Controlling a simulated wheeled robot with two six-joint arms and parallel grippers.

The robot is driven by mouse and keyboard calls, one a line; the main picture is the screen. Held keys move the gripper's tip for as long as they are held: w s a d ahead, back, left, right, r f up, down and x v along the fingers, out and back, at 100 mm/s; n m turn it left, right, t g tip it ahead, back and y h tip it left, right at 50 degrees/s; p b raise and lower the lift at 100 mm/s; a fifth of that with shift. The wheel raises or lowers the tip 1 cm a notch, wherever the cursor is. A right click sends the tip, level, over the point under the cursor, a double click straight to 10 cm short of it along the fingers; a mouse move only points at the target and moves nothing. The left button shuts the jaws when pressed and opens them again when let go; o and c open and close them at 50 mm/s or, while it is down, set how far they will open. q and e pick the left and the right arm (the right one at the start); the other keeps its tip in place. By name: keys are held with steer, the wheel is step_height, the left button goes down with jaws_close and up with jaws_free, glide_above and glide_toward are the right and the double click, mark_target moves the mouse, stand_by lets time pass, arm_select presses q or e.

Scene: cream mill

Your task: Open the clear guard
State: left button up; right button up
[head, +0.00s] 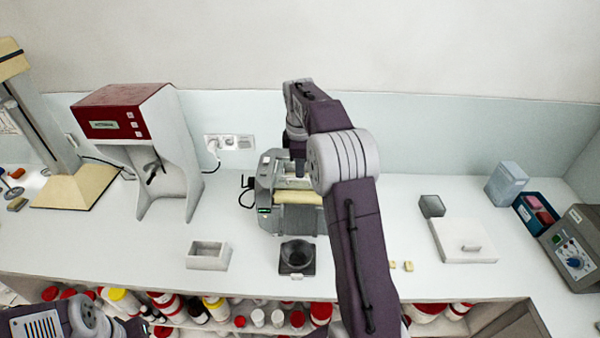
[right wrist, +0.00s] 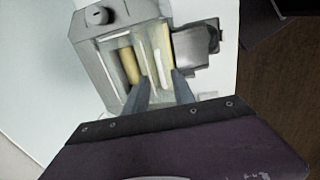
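The mill (head: 265,190) is a grey machine with cream rollers, standing at the middle of the counter, partly hidden behind my right arm. In the right wrist view its rollers (right wrist: 129,66) show with the clear guard (right wrist: 150,50), a faint see-through panel, over them. The guard's exact edges are hard to make out. My right gripper (head: 298,168) is over the mill, pointing down. In the right wrist view its two fingers (right wrist: 160,76) stand apart at the guard's near side, with nothing seen between them; contact cannot be told. My left gripper is out of view; only part of that arm shows at bottom left.
A black hopper-like cup (head: 297,256) stands in front of the mill, and a white open box (head: 208,255) is to its left. A red-topped machine (head: 115,112) stands at left. A white plate with a handle (head: 462,240) lies at right. Bottles fill the shelf below.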

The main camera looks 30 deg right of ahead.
mark_target(300, 185)
steer(key=f, duration=0.3)
steer(key=shift+w+d, duration=0.25)
steer(key=shift+w, duration=0.05)
steer(key=shift+f+p, duration=0.3)
steer(key=shift+f, duration=0.3)
jaws_close()
stand_by(0.6)
